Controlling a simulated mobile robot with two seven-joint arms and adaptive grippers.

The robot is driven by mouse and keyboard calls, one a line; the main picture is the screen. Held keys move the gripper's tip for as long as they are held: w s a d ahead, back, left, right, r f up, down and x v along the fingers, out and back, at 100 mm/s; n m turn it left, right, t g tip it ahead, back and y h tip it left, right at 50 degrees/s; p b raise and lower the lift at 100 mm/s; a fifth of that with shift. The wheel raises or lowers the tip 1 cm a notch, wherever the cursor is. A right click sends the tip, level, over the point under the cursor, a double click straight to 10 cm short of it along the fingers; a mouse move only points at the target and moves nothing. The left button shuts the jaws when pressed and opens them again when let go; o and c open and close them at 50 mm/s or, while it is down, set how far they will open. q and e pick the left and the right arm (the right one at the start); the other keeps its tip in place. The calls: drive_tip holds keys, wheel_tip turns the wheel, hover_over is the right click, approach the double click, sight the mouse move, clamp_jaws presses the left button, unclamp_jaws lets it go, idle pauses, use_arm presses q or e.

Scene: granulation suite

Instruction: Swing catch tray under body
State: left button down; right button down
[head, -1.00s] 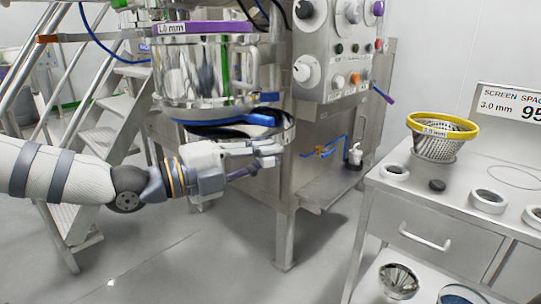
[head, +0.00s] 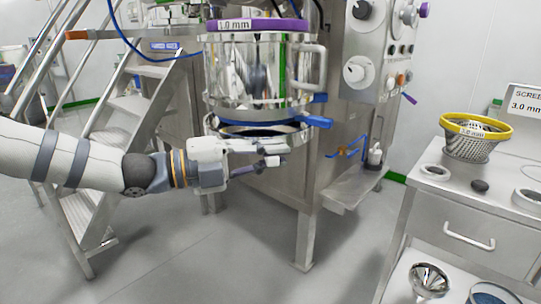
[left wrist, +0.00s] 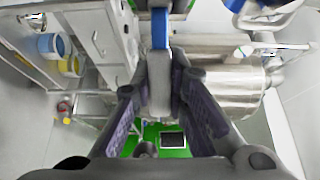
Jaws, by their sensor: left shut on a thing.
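The mill body (head: 235,75) is a shiny steel drum with a purple ring marked 1.0 mm on top and a blue band at its lower edge. The catch tray (head: 295,136), a round steel pan with a dark inside, sits just below the body and looks nearly in line with it, with a small gap. My left gripper (head: 270,155) is at the tray's near side, below its rim. In the left wrist view its purple-padded fingers (left wrist: 160,100) are shut on a grey handle with a blue part beyond. My right gripper is out of view.
A steel cabinet with a control panel (head: 375,60) stands behind and right of the body. Metal steps (head: 110,150) stand at left. The floor in front is clear.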

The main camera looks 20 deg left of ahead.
use_arm(q)
drive_tip(key=shift+a, duration=0.1)
idle(0.3)
drive_tip(key=c, duration=1.6)
unclamp_jaws()
drive_tip(key=shift+o, duration=0.2)
drive_tip(key=v, duration=0.7)
drive_tip(key=shift+a, duration=0.15)
drive_tip(key=shift+s, duration=0.15)
